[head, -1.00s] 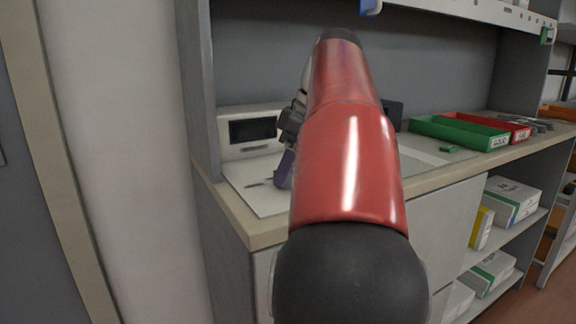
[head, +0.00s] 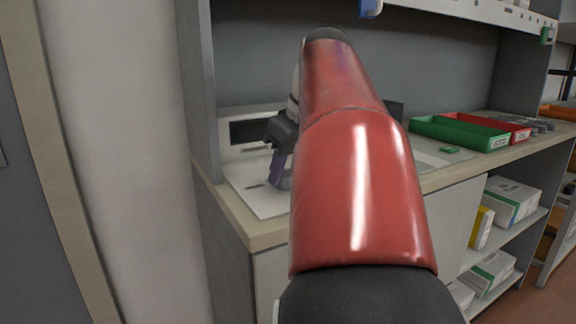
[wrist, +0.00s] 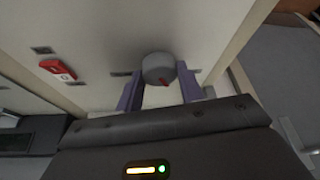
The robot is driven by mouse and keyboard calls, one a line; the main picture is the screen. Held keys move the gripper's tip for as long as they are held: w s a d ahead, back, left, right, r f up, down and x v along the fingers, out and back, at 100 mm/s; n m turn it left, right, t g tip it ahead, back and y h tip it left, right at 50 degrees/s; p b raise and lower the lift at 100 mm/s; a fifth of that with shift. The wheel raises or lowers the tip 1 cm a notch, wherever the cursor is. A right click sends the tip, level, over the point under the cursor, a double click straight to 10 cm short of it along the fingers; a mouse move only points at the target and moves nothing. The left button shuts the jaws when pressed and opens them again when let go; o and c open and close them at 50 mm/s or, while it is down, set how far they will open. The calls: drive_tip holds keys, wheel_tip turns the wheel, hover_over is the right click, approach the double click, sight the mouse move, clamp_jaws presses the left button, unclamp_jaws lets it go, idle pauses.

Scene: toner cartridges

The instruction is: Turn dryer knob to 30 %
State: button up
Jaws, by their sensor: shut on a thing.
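The dryer's grey round knob (wrist: 158,66) stands on a pale panel (wrist: 95,35) in the wrist view. A red pointer mark on it faces the lower edge of that view. My gripper (wrist: 158,76) has its two purple fingers on either side of the knob, shut on it. In the head view the dryer (head: 262,202) has a pale top panel and a raised back with a dark display. My gripper (head: 279,172) is low over that panel there; the knob is hidden in that view. Short dark marks lie around the knob, too small to read.
A red switch (wrist: 58,70) sits on the panel left of the knob. On the counter to the right are a green tray (head: 455,133) and a red tray (head: 500,124). A grey upright (head: 197,90) and the wall stand close on the left.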

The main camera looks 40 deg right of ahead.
drive_tip(key=m, duration=0.2)
drive_tip(key=m+h, duration=0.1)
drive_tip(key=m, duration=0.1)
drive_tip(key=shift+a+m+h+p, duration=0.2)
drive_tip(key=shift+m+h+p, duration=0.1)
drive_tip(key=shift+p, duration=0.05)
drive_tip(key=m+g+h, duration=0.1)
drive_tip(key=m, duration=0.3)
drive_tip(key=shift+w+m+p, duration=0.1)
drive_tip(key=shift+m+p, duration=0.2)
drive_tip(key=shift+p, duration=0.05)
drive_tip(key=m+g, duration=0.1)
drive_tip(key=m, duration=0.1)
drive_tip(key=m+h, duration=0.1)
drive_tip(key=m, duration=0.1)
drive_tip(key=shift+w+a+m+g+h, duration=0.1)
drive_tip(key=shift+m+g+h, duration=0.2)
drive_tip(key=shift+g, duration=0.1)
drive_tip(key=shift+w+m+g, duration=0.1)
drive_tip(key=shift+m+g, duration=0.7)
drive_tip(key=shift+m, duration=1.3)
drive_tip(key=o, duration=1)
